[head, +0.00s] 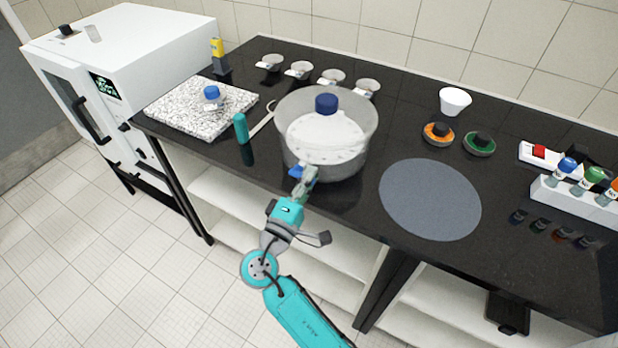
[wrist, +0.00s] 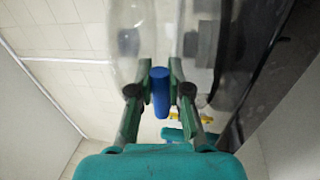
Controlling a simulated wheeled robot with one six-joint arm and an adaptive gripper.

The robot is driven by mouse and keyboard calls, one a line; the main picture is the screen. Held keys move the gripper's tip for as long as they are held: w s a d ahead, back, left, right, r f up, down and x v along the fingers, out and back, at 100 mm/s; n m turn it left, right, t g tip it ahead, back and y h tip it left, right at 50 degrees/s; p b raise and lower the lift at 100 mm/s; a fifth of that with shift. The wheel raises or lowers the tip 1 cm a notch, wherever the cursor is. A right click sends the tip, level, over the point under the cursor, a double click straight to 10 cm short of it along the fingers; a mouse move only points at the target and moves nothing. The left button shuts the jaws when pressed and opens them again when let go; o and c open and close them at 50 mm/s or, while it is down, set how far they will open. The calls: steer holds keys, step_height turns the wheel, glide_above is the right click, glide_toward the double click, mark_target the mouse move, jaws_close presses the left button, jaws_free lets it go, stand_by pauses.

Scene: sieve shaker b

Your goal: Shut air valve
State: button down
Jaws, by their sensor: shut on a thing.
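The air valve's blue handle (head: 296,171) is at the front of the clear vacuum desiccator (head: 326,125), near the counter's front edge. In the wrist view the blue handle (wrist: 160,92) stands upright in the picture between the two green fingers. My gripper (head: 305,175) reaches it from the front and is shut on it; it also shows in the wrist view (wrist: 160,88). The desiccator has a blue knob (head: 326,102) on its lid and a white perforated plate inside. The valve's stem is mostly hidden by the handle and fingers.
A teal-handled tool (head: 241,128) is left of the desiccator, and a grey round mat (head: 430,198) lies to its right. A speckled slab (head: 200,106) and a white oven (head: 122,65) are at the left. Several small metal pans stand behind. The black counter's (head: 385,228) edge runs below my gripper.

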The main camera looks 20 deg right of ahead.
steer(key=shift+f, duration=0.1)
steer(key=c, duration=1.1)
jaws_free()
steer(key=v, duration=1.2)
